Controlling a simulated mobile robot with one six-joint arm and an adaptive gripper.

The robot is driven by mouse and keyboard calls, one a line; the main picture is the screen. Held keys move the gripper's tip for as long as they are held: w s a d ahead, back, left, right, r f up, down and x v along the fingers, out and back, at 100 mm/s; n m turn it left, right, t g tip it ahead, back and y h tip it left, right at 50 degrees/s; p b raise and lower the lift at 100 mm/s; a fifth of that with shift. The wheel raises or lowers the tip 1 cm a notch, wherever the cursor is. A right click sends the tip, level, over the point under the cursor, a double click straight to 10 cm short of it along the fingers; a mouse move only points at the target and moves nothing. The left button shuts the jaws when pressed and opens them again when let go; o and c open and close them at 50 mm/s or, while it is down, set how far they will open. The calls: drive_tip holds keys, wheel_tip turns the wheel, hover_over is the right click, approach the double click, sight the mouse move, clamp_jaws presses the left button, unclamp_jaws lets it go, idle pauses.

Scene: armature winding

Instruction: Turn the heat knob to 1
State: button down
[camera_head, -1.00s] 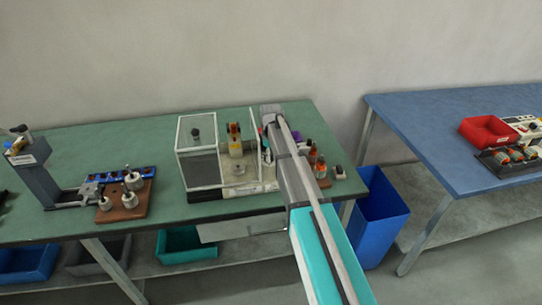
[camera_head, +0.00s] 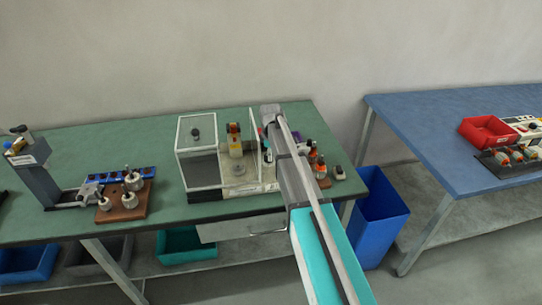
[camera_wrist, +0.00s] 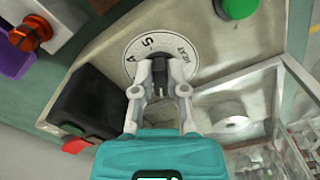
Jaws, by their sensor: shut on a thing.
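The heat knob is a dark pointer knob (camera_wrist: 160,75) on a round white dial (camera_wrist: 148,46) marked HEAT, with 4 and 5 readable in the wrist view. My gripper (camera_wrist: 160,88) is shut on the knob, one finger on each side. The fingers and knob cover the lower part of the dial, so the 1 mark is hidden. In the head view my arm covers the knob and the gripper. The dial sits on the beige machine (camera_wrist: 110,50) on the green table (camera_head: 100,145).
In the wrist view, a black box (camera_wrist: 88,102) lies left of my fingers, a green button (camera_wrist: 238,8) above right, and a clear-walled chamber (camera_wrist: 235,110) at right. An orange-red knob (camera_wrist: 30,33) is at upper left. A blue bin (camera_head: 380,220) stands between the tables.

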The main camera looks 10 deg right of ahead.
drive_tip(key=n, duration=0.4)
drive_tip(key=shift+w+d, duration=0.1)
drive_tip(key=shift+w, duration=0.1)
drive_tip(key=shift+w+n, duration=0.1)
drive_tip(key=shift+n, duration=1.7)
drive_tip(key=c, duration=0.7)
unclamp_jaws()
drive_tip(key=shift+o, duration=0.2)
drive_tip(key=shift+m, duration=0.3)
